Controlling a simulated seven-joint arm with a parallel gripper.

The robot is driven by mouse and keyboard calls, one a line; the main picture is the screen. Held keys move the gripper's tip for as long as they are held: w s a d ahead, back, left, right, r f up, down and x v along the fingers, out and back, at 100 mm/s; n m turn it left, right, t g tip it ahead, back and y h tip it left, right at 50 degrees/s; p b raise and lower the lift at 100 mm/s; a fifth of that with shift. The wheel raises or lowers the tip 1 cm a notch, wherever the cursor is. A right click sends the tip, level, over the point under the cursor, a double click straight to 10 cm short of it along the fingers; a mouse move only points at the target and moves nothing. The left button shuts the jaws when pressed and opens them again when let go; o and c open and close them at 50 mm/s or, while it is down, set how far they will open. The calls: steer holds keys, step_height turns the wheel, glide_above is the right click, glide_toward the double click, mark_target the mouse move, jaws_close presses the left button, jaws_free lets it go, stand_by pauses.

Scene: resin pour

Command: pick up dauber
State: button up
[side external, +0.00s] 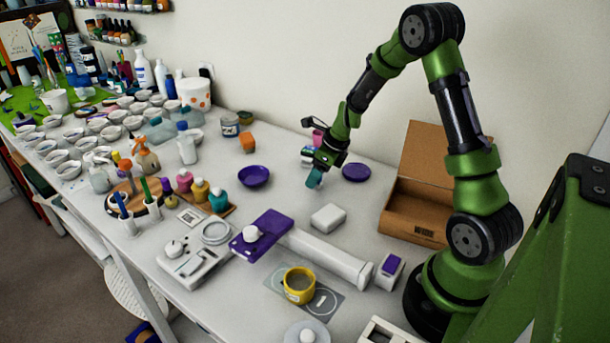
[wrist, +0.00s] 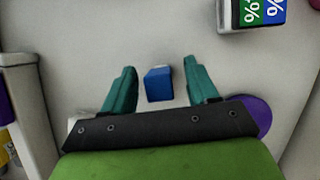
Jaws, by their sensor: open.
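A small blue block (wrist: 159,84), which may be the dauber, sits on the white table in the wrist view. It lies between the two teal fingers of my gripper (wrist: 160,68), with a gap on each side. The gripper is open and points down at the table. In the side view my gripper (side external: 315,178) is low over the table's middle, and its fingers largely hide the blue block. I cannot tell its exact height above the table.
A purple disc (side external: 356,172) lies right of the gripper, with an open cardboard box (side external: 415,213) beyond it. A percent-marked box (wrist: 252,14) stands nearby. A white block (side external: 328,217), a purple bowl (side external: 254,176) and a long white beam (side external: 325,256) are close.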

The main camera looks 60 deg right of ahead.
steer(key=shift+x, duration=0.8)
steer(key=shift+c, duration=0.4)
steer(key=c, duration=1)
steer(key=shift+r, duration=0.2)
